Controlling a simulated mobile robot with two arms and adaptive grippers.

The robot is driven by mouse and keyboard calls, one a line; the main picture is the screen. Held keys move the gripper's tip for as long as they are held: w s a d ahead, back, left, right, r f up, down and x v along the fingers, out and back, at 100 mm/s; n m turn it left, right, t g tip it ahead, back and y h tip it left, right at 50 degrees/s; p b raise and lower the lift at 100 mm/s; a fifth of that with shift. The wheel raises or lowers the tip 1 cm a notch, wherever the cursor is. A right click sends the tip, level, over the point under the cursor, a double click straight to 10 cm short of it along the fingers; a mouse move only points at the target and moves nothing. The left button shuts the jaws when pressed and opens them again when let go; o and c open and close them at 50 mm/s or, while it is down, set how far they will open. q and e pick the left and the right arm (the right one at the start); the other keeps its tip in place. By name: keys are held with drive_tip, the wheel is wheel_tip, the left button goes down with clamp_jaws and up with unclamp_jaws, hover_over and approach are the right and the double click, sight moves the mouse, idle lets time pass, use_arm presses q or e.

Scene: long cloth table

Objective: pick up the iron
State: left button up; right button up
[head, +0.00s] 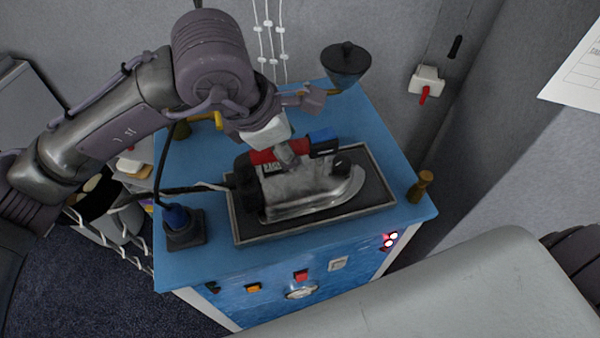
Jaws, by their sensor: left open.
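The iron (312,192) has a silver body, a dark rear end, and a red handle with blue at its front. It lies flat on a dark rectangular rest (385,196) on top of the blue cabinet, its tip to the right. My left gripper (299,126) is over the handle from behind, open. One finger reaches down at the handle and the other sticks out to the right above it. I cannot tell whether the lower finger touches the handle. The gripper hides part of the handle. My right gripper is not in view.
The blue cabinet (215,265) has buttons and lights on its front. A dark funnel-shaped cup (346,65) stands at its back, a brass-coloured post (421,187) at its right edge. Walls stand behind and right.

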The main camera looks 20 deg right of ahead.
use_arm(q)
drive_tip(key=shift+x, duration=0.85)
drive_tip(key=shift+d+f, duration=0.1)
drive_tip(key=shift+f, duration=0.05)
drive_tip(key=shift+c, duration=0.2)
drive_tip(key=c, duration=1.1)
drive_tip(key=shift+w, duration=0.1)
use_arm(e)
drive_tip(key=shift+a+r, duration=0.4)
